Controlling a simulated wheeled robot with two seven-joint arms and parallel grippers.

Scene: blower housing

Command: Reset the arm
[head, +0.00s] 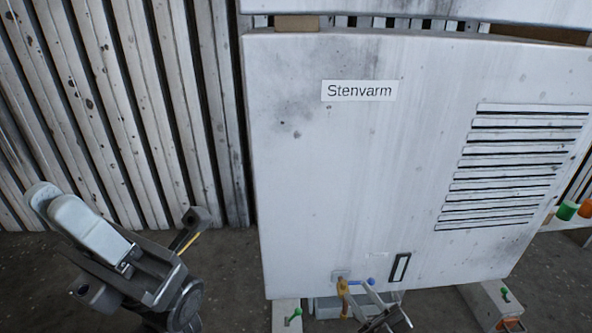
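My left gripper (140,235) is at the lower left, in front of the slatted wall and clear of the white housing. A pale, rounded part and a dark part with a yellow stripe stick up there; which surfaces are its fingers is unclear, so its opening is hard to read. My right gripper (368,297) is at the bottom centre, close to the housing's lower edge, partly cut off by the frame. A yellow-orange piece (343,290) and a blue-tipped piece (370,281) show beside it. I cannot tell whether it touches or holds either.
The white blower housing (340,180), labelled "Stenvarm" (359,91), fills the centre and right. It has a louvred vent (510,170) and a dark slot (400,267). Green (567,210) and orange (586,208) pieces sit at the right edge. Grey floor (230,270) is bare between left gripper and housing.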

